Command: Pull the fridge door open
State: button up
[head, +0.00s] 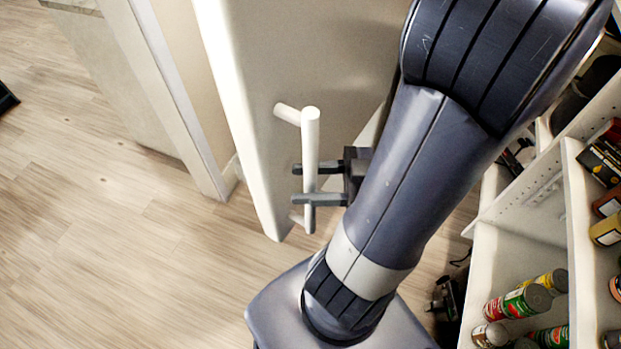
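The fridge door (255,75) is a pale grey panel at the upper middle of the head view, with a light edge along its left side. Its white bar handle (310,135) stands out from the panel on short posts. My gripper (308,184) reaches in from the right at the lower half of the handle. My forearm hides the right part of the door.
White shelving (515,265) with several cans (527,301) and jars stands close at the right. A pale wall end with white trim (180,95) stands left of the door. The wooden floor (100,240) at the left and lower left is clear.

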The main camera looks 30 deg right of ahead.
jog(key=p+v, duration=0.2)
jog(key=v, duration=0.8)
jog(key=shift+s+d, duration=0.25)
jog(key=shift+d, duration=0.05)
